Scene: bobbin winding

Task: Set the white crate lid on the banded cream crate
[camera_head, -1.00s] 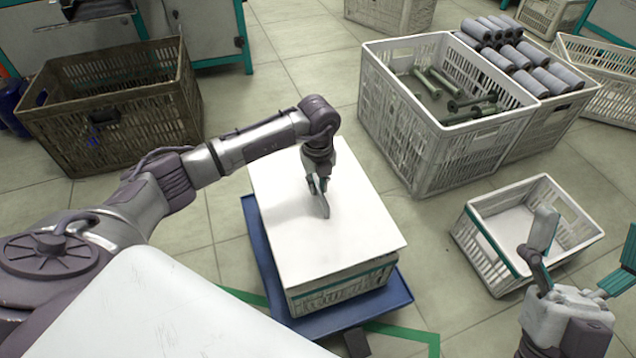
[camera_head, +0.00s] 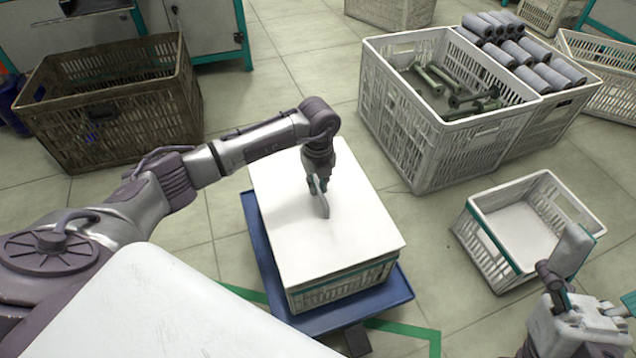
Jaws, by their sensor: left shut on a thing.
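The white crate lid (camera_head: 285,215) lies flat over a cream crate (camera_head: 345,288) with a teal band, on a blue base (camera_head: 262,272). I cannot tell whether a small gap is left between lid and crate. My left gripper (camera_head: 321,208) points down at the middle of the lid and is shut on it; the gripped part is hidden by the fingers. A smaller cream crate (camera_head: 487,246) with a teal band stands open and empty at the right. My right gripper (camera_head: 597,278) is open and empty at the lower right, partly out of frame.
A large cream crate (camera_head: 410,140) with green bobbins stands behind, beside another crate (camera_head: 545,125) full of grey rolls. A dark brown crate (camera_head: 120,125) stands at the left. Green tape (camera_head: 400,330) marks the floor. Floor between the crates is clear.

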